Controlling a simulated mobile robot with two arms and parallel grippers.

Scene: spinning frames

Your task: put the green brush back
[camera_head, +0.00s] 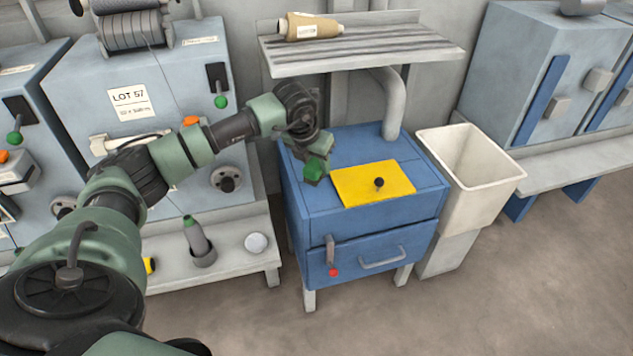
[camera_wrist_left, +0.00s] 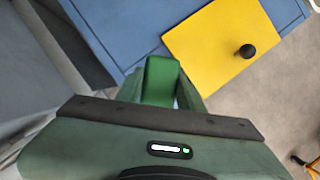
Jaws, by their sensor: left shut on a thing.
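My left gripper (camera_head: 316,158) is over the left part of the blue cabinet's top (camera_head: 352,148), just left of the yellow plate (camera_head: 372,188). It is shut on a green thing, which I take for the green brush (camera_head: 314,171). In the left wrist view the green brush (camera_wrist_left: 160,80) shows as a plain green block between the fingers (camera_wrist_left: 162,92); the rest of it is hidden. I cannot tell whether it touches the cabinet top. My right gripper is not in view.
The yellow plate has a black knob (camera_head: 379,183). A cream bin (camera_head: 468,165) stands to the right.

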